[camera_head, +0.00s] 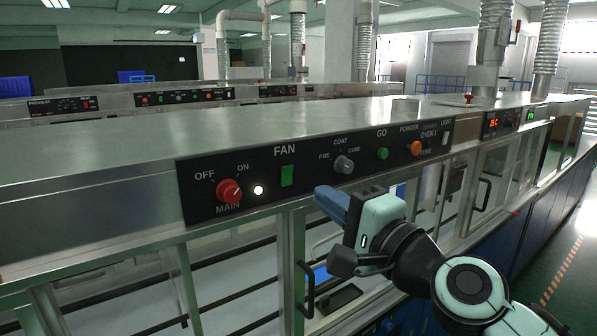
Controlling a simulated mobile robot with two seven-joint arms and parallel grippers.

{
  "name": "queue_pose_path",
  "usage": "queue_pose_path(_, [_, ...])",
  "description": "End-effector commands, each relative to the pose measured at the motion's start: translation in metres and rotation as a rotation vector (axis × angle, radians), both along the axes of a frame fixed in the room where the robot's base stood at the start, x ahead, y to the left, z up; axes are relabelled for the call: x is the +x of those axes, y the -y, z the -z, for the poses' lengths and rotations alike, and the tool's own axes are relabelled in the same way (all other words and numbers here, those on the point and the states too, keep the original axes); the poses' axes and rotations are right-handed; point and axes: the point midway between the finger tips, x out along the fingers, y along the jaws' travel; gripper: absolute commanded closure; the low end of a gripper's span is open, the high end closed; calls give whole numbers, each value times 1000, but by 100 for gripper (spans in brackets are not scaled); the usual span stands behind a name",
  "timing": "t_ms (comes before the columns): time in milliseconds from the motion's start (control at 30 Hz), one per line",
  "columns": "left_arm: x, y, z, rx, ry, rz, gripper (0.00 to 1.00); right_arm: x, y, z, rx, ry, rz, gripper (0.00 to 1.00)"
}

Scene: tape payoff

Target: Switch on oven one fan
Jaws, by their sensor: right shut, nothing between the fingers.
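The oven control panel (218,211) is a black strip on the front of the long steel oven. It is labelled OVEN 1 at its right part. The green FAN switch (287,176) sits under the word FAN. Left of it are a lit white lamp (258,190) and the red MAIN knob (229,191) between OFF and ON. My right gripper (326,197) is shut and empty, its blue fingers pointing at the panel just right of and a little below the FAN switch. I cannot tell whether it touches the panel. My left gripper is not in view.
Right of the FAN switch are a grey COAT knob (344,165), a green GO button (382,153) and an orange POWDER knob (415,148). Door handles (305,290) stick out below the panel. Free aisle floor (565,240) lies at right.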

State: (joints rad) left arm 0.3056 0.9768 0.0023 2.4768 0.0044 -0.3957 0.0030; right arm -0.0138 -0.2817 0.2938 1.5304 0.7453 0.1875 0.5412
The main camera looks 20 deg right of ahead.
Motion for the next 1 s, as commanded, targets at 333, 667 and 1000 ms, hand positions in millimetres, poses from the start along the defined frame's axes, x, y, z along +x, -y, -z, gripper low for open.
queue_pose_path(333, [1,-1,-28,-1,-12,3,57,63,-23,-10,0,-1,-1,100])
queue_pose_path(667, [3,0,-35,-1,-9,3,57,78,-28,-11,-1,0,0,100])
queue_pose_path(1000, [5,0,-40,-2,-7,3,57,83,-30,-14,-1,-1,0,100])
